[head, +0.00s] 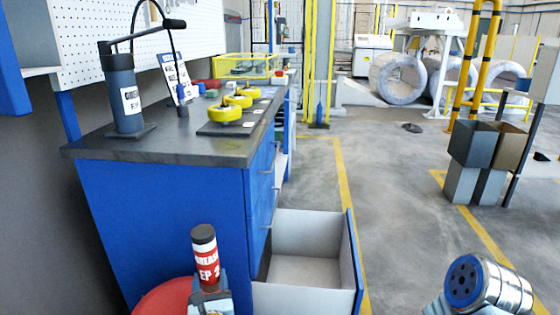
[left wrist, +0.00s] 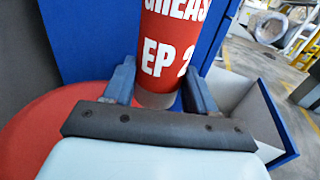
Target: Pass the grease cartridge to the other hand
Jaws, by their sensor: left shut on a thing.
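The grease cartridge (head: 206,260) is a red tube with a dark cap and white lettering, "GREASE EP 2". It stands upright in my left gripper (head: 209,294), low in the head view, in front of the blue cabinet. In the left wrist view, the two fingers of my left gripper (left wrist: 160,92) close on either side of the lower part of the cartridge (left wrist: 172,40). The cartridge's top is cut off in that view. Part of my right arm shows at the lower right of the head view, apart from the cartridge; its gripper cannot be seen.
A blue cabinet (head: 170,210) with a dark worktop stands at the left, its lower drawer (head: 305,297) open and empty. A grease pump (head: 124,95) and yellow wheels (head: 238,101) are on top. A red round thing (head: 160,298) lies behind my left gripper.

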